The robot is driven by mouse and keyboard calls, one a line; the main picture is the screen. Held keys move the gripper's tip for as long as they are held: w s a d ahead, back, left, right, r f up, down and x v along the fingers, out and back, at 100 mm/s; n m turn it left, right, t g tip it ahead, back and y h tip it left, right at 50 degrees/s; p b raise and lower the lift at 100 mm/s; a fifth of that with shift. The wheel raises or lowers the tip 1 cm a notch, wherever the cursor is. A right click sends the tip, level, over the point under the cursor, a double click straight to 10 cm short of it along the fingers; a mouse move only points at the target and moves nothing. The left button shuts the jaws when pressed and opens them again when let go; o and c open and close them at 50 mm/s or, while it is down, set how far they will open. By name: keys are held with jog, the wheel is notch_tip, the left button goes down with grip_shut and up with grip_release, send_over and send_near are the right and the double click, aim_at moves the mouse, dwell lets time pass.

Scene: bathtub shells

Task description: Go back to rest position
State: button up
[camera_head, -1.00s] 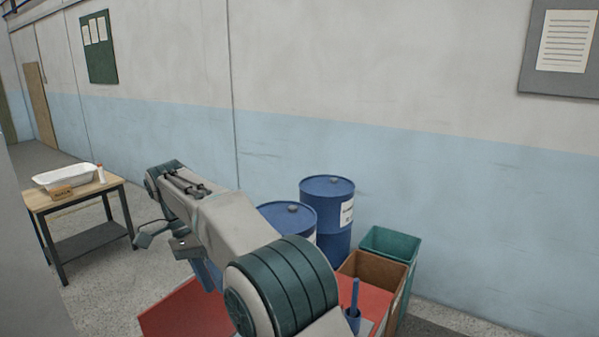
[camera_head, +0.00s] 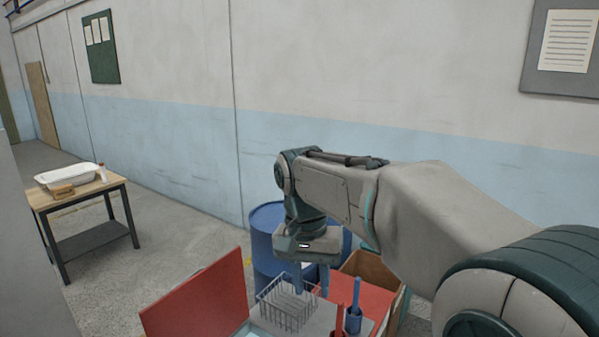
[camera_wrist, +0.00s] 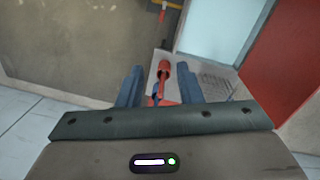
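My gripper (camera_head: 311,284) points down above the work surface with the wire rack, in the middle of the head view. Its two blue fingers are apart, and they also show apart in the wrist view (camera_wrist: 159,88). A red tool (camera_wrist: 163,72) shows between the fingers in the wrist view; it appears to be beyond them, not gripped. My arm stretches from the lower right to the centre of the head view, bent down at the wrist.
A wire rack (camera_head: 287,308) and a blue tool in a holder (camera_head: 354,319) stand close to the gripper. A red panel (camera_head: 200,298) rises at left. Blue drums (camera_head: 266,228) and a brown bin (camera_head: 362,266) are behind. A white tub (camera_head: 66,174) lies on the far table (camera_head: 85,193).

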jog(key=s+d+f+n+t, duration=0.1)
jog(key=s+d+f+t, duration=0.1)
jog(key=s+d+f, duration=0.2)
jog(key=s+d+f+n+t+y, duration=0.1)
jog(key=s+d+f, duration=0.3)
jog(key=s+d, duration=0.5)
jog(key=shift+s+f+n+t, duration=0.2)
jog(key=shift+s+n+t, duration=0.4)
jog(key=shift+t, duration=0.1)
